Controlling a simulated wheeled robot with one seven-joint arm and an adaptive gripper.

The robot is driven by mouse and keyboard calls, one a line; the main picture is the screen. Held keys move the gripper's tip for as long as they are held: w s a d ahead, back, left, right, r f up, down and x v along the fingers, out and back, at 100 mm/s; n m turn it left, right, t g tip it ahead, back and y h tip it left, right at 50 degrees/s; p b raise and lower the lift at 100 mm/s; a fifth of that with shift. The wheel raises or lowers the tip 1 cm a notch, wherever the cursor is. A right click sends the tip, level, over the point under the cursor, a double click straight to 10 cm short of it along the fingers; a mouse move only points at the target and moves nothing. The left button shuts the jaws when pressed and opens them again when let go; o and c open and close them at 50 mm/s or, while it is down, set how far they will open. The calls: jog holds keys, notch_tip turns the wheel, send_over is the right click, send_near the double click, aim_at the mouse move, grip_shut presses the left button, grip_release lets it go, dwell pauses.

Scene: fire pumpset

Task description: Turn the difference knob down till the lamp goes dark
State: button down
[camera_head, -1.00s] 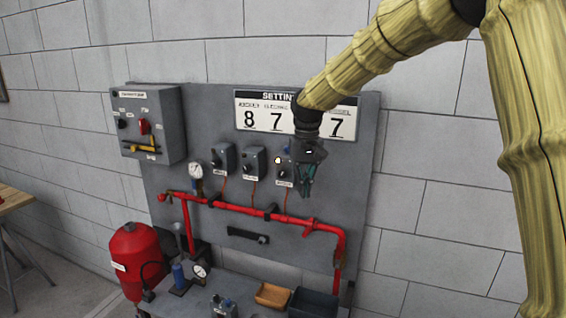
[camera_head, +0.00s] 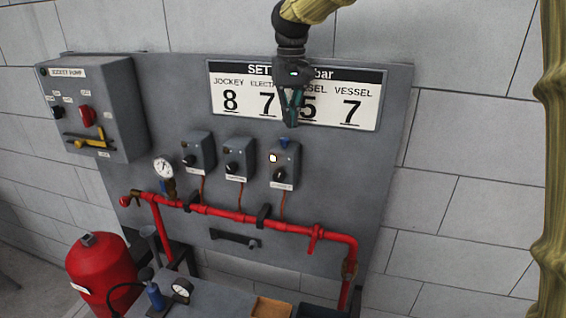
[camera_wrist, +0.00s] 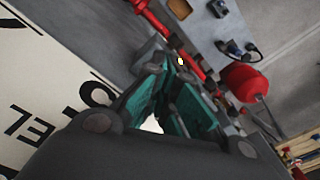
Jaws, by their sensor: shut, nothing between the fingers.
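The rightmost of three small grey switch boxes (camera_head: 288,160) is on the panel. Its lamp (camera_head: 273,157) glows pale; a lit yellowish lamp also shows in the wrist view (camera_wrist: 180,61). A blue knob (camera_head: 284,142) sits on top of this box, and a black knob (camera_head: 280,175) is on its front. I cannot read its label, so I cannot tell which is the difference knob. My gripper (camera_head: 290,118) points down, shut and empty, in front of the settings sign and just above the blue knob, apart from it. Its teal fingers (camera_wrist: 165,100) fill the middle of the wrist view.
The settings sign (camera_head: 231,76) is behind my gripper. Two similar boxes (camera_head: 198,152) (camera_head: 239,158) stand to the left. A red pipe (camera_head: 230,212) runs below. A larger control box (camera_head: 118,95), gauge (camera_head: 163,168) and red tank (camera_head: 102,270) are farther left.

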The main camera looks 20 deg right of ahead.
aim_at(286, 151)
jog(key=f, duration=0.1)
jog(key=w+a+f, duration=0.1)
jog(key=f, duration=0.2)
jog(key=shift+w+a+f, duration=0.15)
jog(key=shift+w+a, duration=0.05)
jog(key=shift+a, duration=0.05)
jog(key=shift+w+d+f, duration=0.15)
jog(key=shift+w+f, duration=0.3)
jog(key=shift+f, duration=0.2)
jog(key=shift+s+d+f, duration=0.3)
jog(key=shift+s+d, duration=0.1)
jog(key=shift+s, duration=0.5)
jog(key=shift+a+f, duration=0.1)
